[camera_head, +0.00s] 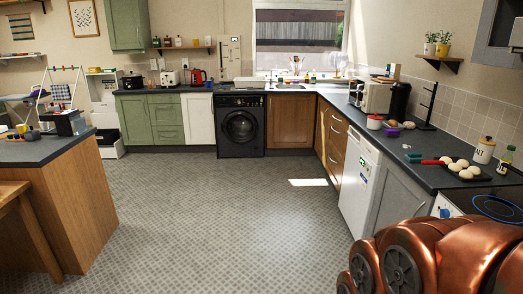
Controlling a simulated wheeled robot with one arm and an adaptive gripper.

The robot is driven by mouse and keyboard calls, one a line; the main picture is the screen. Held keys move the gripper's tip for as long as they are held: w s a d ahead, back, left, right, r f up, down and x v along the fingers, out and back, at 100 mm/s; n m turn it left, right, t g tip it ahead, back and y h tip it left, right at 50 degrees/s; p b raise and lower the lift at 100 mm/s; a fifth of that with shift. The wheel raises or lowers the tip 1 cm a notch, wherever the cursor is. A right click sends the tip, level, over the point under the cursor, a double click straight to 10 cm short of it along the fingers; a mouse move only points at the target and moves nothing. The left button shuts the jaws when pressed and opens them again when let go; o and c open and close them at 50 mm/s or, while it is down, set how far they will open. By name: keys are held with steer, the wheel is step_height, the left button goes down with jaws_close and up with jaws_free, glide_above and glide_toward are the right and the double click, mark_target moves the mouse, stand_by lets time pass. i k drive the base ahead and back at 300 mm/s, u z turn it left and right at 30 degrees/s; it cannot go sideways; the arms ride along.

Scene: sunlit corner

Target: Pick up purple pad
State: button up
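A small purple item (391,132), which looks like the purple pad, lies on the dark right-hand counter (397,161). It is near the counter's front edge, beside a white pot with a red lid (374,122). It is too small here to make out its exact shape. A second purple patch (408,125) shows just to its right; I cannot tell what it is. Copper-coloured links of my arm fill the bottom right corner. My gripper is not in view.
A pan with pale round items (466,171) lies nearer on the right counter, its red handle pointing left. A white dishwasher (358,183) stands below the counter. A wooden-sided island (70,205) stands at the left. The patterned floor (215,225) between is clear.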

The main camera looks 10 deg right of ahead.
mark_target(388, 133)
steer(key=z, duration=0.05)
steer(key=i, duration=1.75)
steer(key=z, duration=0.45)
steer(key=i, duration=1.75)
steer(key=z, duration=0.65)
steer(key=i, duration=1.35)
steer(key=z, duration=0.2)
